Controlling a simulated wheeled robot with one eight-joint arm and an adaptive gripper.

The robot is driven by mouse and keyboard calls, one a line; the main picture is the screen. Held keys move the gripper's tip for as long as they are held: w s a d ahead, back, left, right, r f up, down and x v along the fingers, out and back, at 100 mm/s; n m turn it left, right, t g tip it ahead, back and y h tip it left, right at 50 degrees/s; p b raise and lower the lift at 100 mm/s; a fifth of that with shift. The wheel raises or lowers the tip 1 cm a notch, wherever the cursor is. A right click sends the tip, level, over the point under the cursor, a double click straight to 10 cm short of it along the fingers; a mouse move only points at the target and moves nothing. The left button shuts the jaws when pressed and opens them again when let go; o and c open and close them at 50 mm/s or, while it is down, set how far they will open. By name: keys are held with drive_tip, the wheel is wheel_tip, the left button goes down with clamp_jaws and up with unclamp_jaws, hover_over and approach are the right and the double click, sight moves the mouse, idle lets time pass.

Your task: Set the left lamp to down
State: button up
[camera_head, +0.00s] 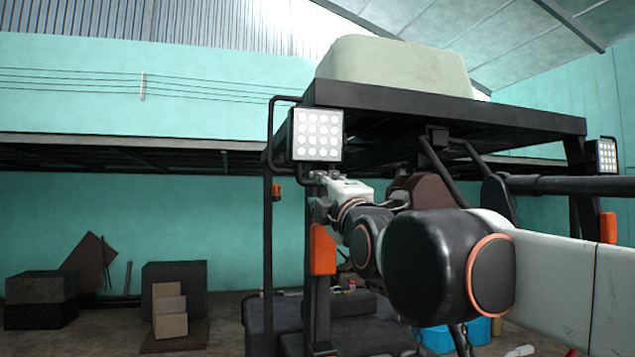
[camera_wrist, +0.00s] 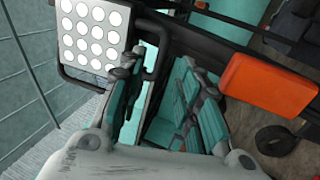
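The left lamp (camera_head: 317,135) is a square panel with a grid of round white lights, at the left front corner of the forklift's dark roof frame. Its lit face is towards me and looks about upright. It also shows at the upper left of the wrist view (camera_wrist: 92,35), with a dark tube bracket (camera_wrist: 84,84) beside and below it. My gripper (camera_head: 322,186) is just below the lamp in the head view. In the wrist view, its fingers (camera_wrist: 160,78) stand apart with a gap between them, near the bracket. Whether a finger touches the bracket or lamp is unclear.
The right lamp (camera_head: 602,156) is at the far right of the roof frame (camera_head: 450,107). An orange light (camera_head: 322,250) is on the post below my gripper, and an orange block (camera_wrist: 268,86) shows in the wrist view. Boxes (camera_head: 170,310) stand on the floor at left.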

drive_tip(key=shift+p+x, duration=0.35)
drive_tip(key=shift+x, duration=1.85)
clamp_jaws()
